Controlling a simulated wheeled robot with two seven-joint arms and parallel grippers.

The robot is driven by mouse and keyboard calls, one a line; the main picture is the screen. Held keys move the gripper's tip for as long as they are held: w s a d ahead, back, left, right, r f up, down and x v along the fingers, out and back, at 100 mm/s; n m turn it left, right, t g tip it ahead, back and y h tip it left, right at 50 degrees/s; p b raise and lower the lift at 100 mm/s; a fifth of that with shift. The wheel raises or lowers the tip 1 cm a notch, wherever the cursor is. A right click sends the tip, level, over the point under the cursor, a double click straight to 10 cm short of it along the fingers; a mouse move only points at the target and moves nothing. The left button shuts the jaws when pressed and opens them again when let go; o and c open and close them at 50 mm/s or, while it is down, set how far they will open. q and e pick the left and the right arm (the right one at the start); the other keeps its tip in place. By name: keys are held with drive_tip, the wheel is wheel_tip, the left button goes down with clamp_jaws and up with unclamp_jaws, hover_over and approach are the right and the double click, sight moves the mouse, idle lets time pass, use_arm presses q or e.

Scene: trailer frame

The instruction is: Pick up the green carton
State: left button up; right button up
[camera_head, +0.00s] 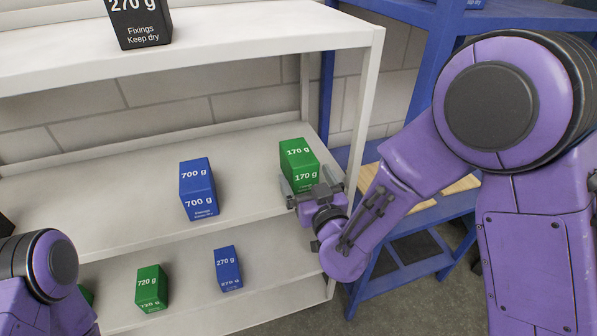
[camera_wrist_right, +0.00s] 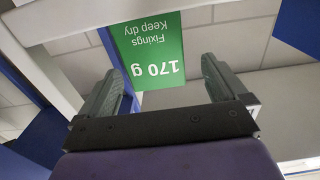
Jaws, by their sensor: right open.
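A green carton marked 170 g (camera_head: 299,164) stands upright on the right end of the white middle shelf. My right gripper (camera_head: 310,188) is open at the carton's front face, with one finger toward each side. In the right wrist view, the carton (camera_wrist_right: 150,55) shows upside down between and beyond the two open fingers (camera_wrist_right: 160,85). I cannot tell how far the fingers reach along its sides. Another green carton, marked 720 g (camera_head: 151,289), stands on the lower shelf. My left arm shows at the lower left, but its gripper is out of view.
A blue 700 g carton (camera_head: 198,189) stands left of the green one on the middle shelf (camera_head: 110,215). A blue 270 g carton (camera_head: 228,269) is on the lower shelf. A black carton (camera_head: 139,22) sits above. The white shelf post (camera_head: 367,100) is close to my right arm.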

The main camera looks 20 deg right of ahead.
sight(299, 161)
drive_tip(key=w, duration=0.7)
drive_tip(key=shift+w+d+f+p, duration=0.1)
drive_tip(key=shift+w+f+p, duration=0.1)
drive_tip(key=shift+p, duration=0.15)
drive_tip(key=c, duration=1.1)
